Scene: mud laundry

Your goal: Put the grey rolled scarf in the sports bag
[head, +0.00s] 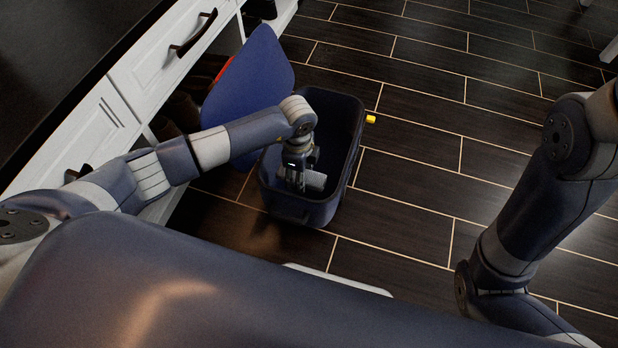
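The sports bag (346,170) is a dark blue, open-topped bag on the floor, with its blue lid flap (252,75) raised on the left. My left gripper (299,183) points down inside the bag's opening, near its front end. A light grey roll, the grey rolled scarf (316,181), shows at the fingers, inside the bag's outline. The fingers partly hide it, and I cannot tell whether they grip it or whether it touches the bag's bottom. My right arm comes in at the right, but its gripper is out of the picture.
White cabinets with drawers (165,60) and a dark countertop (60,70) run along the left. A small yellow piece (370,119) sticks out at the bag's right rim. The dark tiled floor (450,110) to the right is clear.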

